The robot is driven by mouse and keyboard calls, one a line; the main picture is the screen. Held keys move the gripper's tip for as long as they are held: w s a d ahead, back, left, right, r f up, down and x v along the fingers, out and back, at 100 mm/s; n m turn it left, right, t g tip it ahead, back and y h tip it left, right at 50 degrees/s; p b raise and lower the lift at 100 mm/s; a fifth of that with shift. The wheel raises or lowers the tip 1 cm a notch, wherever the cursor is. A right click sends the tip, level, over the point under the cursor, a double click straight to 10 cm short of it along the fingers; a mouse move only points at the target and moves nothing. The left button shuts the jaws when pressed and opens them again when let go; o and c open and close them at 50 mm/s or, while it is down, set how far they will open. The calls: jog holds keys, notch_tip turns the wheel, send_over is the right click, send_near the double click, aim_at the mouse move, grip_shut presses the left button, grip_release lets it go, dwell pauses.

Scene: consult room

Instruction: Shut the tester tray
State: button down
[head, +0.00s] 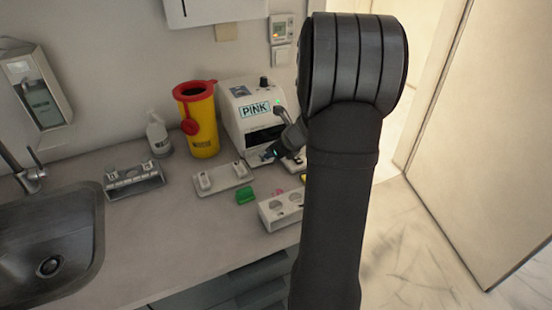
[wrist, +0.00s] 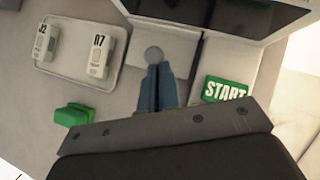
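The white tester (head: 240,110) labelled PINK stands against the back wall with a dark slot in its front. In the wrist view its tray (wrist: 184,48), a pale plate with a round grey spot, sticks out below the dark opening (wrist: 225,12). My gripper (head: 268,154) is at the tester's front, partly hidden by my arm. In the wrist view its two blue fingers (wrist: 160,68) are together, with nothing seen between them, at the tray's outer part. I cannot tell whether they touch it. A green START button (wrist: 226,89) is right of the fingers.
A green block (head: 245,195) and a white holder (head: 282,210) are in front. A yellow bin (head: 203,130) stands left of the tester.

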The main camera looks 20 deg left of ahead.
jog(key=shift+a+r, duration=0.1)
jog(key=shift+r, duration=0.05)
jog(key=shift+d+r, duration=0.2)
jog(key=shift+r, duration=0.05)
jog(key=v, duration=0.9)
jog(key=shift+d, duration=0.2)
jog(key=shift+s, duration=0.15)
jog(key=x, duration=1)
jog(key=shift+a+f, duration=0.1)
jog(key=shift+f, duration=0.05)
jog(key=s+d, duration=0.2)
jog(key=d, duration=0.1)
jog(key=shift+s, duration=0.4)
jog(key=shift+s+d, duration=0.4)
jog(key=shift+s, duration=0.05)
